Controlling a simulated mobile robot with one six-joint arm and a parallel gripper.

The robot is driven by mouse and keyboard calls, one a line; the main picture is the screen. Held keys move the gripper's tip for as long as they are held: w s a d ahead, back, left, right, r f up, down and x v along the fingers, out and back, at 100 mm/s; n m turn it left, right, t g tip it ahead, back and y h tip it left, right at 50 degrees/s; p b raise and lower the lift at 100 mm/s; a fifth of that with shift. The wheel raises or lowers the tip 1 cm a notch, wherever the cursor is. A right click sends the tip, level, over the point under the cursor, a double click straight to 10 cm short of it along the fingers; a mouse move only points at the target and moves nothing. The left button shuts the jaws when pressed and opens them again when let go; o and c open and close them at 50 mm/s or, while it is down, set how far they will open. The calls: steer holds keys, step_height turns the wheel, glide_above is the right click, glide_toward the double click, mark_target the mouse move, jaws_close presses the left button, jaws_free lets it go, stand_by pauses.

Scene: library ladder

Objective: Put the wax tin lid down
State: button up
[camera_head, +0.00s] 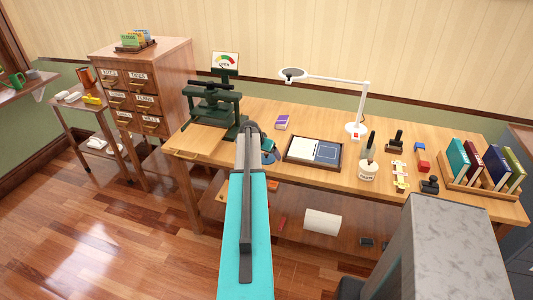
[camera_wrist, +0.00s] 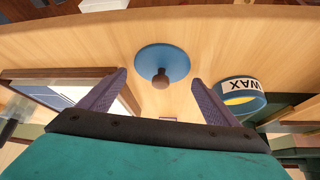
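The blue wax tin lid (camera_wrist: 176,57) appears to lie flat on the wooden bench top (camera_wrist: 70,50), its dark round knob facing my wrist camera. My gripper (camera_wrist: 160,76) is open. Its two purple-grey fingers are spread to either side of the knob, and nothing is clamped between them. The blue wax tin (camera_wrist: 240,106), with a white WAX label and yellow wax inside, stands uncovered to the right of the lid, beyond the right finger.
A dark green press (camera_head: 212,100) stands left of my gripper. A framed tray (camera_head: 313,151) with a blue panel lies to the right. Farther right are a lamp (camera_head: 356,128), a paste pot (camera_head: 368,172) and a book rack (camera_head: 470,190). Bare wood surrounds the lid.

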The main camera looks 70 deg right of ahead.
steer(key=shift+r, duration=0.1)
steer(key=b+v, duration=0.3)
steer(key=v, duration=0.9)
stand_by(0.4)
stand_by(0.6)
